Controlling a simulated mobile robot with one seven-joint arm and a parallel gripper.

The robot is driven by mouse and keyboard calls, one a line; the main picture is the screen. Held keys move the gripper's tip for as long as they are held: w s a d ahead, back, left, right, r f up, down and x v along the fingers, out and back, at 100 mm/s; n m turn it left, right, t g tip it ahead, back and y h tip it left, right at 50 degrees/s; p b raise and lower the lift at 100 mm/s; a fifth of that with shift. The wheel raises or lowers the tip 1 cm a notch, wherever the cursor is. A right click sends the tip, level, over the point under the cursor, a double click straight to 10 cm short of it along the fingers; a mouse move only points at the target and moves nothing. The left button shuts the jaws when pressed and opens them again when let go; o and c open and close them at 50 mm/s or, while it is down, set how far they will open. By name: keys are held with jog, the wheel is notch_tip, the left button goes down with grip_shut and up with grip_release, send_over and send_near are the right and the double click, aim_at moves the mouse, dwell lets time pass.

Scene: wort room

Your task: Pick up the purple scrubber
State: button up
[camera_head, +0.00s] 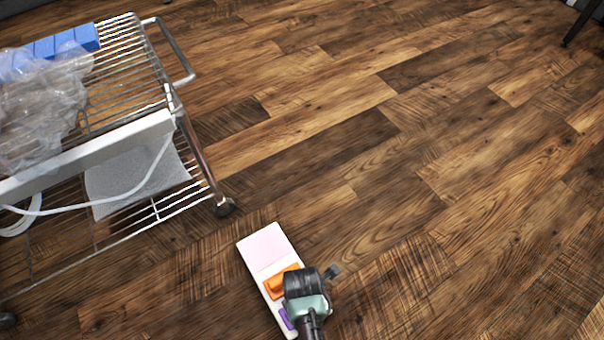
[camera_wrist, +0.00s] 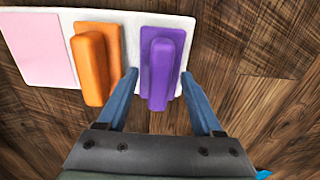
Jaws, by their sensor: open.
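The purple scrubber (camera_wrist: 161,72) has a flat base with a raised handle and lies on a white board (camera_wrist: 118,19). In the wrist view my gripper (camera_wrist: 160,88) is open, with one blue finger on each side of the purple scrubber's near part. I cannot tell whether the fingers touch it. In the head view only a small purple edge (camera_head: 286,318) shows beside my gripper (camera_head: 305,284), which hides the rest.
An orange scrubber (camera_wrist: 92,66) lies just left of my left finger, with a pink pad (camera_wrist: 35,48) beyond it. A wire cart (camera_head: 160,100) with a wheel stands at the left. The wooden floor (camera_head: 430,180) to the right is clear.

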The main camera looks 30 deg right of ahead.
jog(key=shift+f, duration=0.15)
grip_shut()
dwell(0.5)
notch_tip(320, 180, up, 10)
jog(key=p, duration=0.8)
jog(key=c, duration=0.8)
grip_release()
grip_shut()
